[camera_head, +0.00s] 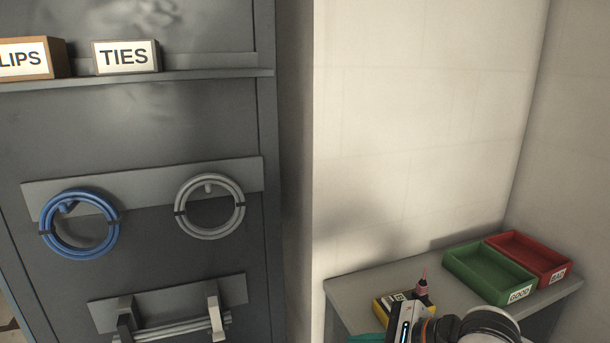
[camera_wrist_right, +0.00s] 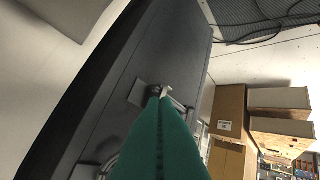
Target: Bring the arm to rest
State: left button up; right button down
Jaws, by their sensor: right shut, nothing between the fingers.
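My right arm reaches in at the bottom of the head view, in front of the grey side table. Only a sliver of green finger of my right gripper (camera_head: 364,338) shows there. In the right wrist view the two green fingers of my right gripper (camera_wrist_right: 160,105) lie pressed together with nothing between them. They point towards the dark cabinet (camera_wrist_right: 128,65), which lies behind the fingertips. I cannot tell how far off it is. My left gripper is not in view.
A blue cable coil (camera_head: 80,252) and a grey coil (camera_head: 236,222) hang on the cabinet. Below them rods rest on a bracket (camera_head: 172,292). The side table (camera_head: 372,282) bears a green tray (camera_head: 468,276), a red tray (camera_head: 556,262) and a yellow-black item (camera_head: 383,308). Cardboard boxes (camera_wrist_right: 228,112) stand right.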

jog(key=s+a+r+m+y, duration=0.5)
jog(key=s+a+r+y, duration=0.15)
jog(key=r+y, duration=0.3)
jog(key=w+d+r+m+t, duration=0.25)
jog(key=d+m+t, duration=0.25)
jog(key=m+t, duration=0.6)
jog(key=w+d+f+m+h, duration=0.1)
jog(key=d+f+m+h, duration=0.6)
jog(key=m+h, duration=0.5)
jog(key=w+d+f+m+h, duration=0.1)
jog(key=d+f+m+h, duration=0.7)
jog(key=m, duration=0.7)
jog(key=s+a+f+m+g+y, duration=0.2)
jog(key=s+f+m+g, duration=0.4)
jog(key=s+f+g, duration=1.1)
jog(key=s+f+t, duration=0.1)
jog(key=s+f, duration=0.1)
jog(key=f, duration=1.3)
jog(key=s+f, duration=0.3)
jog(key=f, duration=1.2)
jog(key=s+d+f, duration=0.2)
jog(key=s+f, duration=1.3)
jog(key=shift+s+d+g, duration=0.3)
jog(key=shift+s+g, duration=0.1)
